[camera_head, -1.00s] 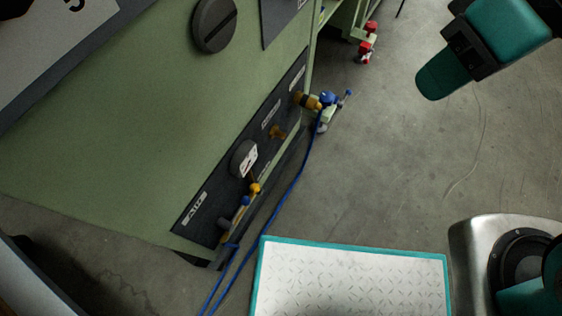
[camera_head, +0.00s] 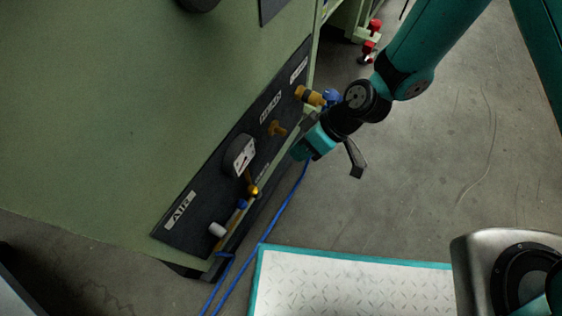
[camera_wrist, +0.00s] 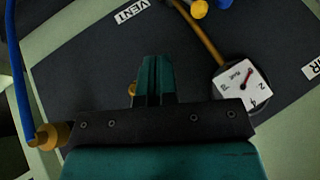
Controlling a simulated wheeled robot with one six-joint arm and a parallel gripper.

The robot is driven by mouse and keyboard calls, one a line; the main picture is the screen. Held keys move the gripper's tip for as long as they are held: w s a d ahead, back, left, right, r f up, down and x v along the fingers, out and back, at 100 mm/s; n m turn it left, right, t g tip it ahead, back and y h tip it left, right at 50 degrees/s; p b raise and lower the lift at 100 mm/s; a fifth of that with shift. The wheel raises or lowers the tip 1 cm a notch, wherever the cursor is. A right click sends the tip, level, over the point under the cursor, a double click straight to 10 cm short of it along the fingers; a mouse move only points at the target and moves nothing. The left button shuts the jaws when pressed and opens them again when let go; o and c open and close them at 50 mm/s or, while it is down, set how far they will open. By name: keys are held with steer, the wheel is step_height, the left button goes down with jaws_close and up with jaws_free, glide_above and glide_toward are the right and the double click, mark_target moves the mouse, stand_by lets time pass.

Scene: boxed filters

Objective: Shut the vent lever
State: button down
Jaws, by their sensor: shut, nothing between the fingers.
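The VENT label (camera_wrist: 131,11) is at the top of the wrist view on the dark panel (camera_wrist: 85,65). Right of it, a yellow rounded part (camera_wrist: 199,9) sits close to a bronze rod or tube (camera_wrist: 205,38) that runs to the gauge. In the head view the yellow part (camera_head: 253,191) is below the gauge, at the panel's lower edge. I cannot tell the lever's handle or its position for certain. My gripper (camera_head: 301,152) is shut and empty, right of the gauge and yellow part, and apart from them. Its closed fingers (camera_wrist: 157,62) point at the panel.
A gauge (camera_head: 240,156) and brass fittings (camera_head: 278,128) stick out of the panel. A blue hose (camera_head: 288,203) hangs along the floor. A white tread plate with a teal border (camera_head: 259,262) lies in front. Open floor is to the right.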

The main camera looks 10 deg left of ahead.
mark_target(256, 189)
steer(key=s+a+f+b, duration=0.5)
steer(key=a+f+b, duration=0.1)
steer(key=a, duration=0.1)
steer(key=shift+a+f, duration=0.25)
steer(key=shift+s+a+r+n+t+h+p, duration=0.2)
steer(key=shift+s+t+p, duration=0.4)
steer(key=shift+p, duration=0.5)
steer(key=shift+s+a+f+n+t+h+p, duration=0.1)
steer(key=shift+s+a+t+h+p, duration=0.15)
steer(key=shift+s+t+p, duration=0.6)
steer(key=shift+w+g, duration=0.3)
steer(key=shift+g, duration=0.05)
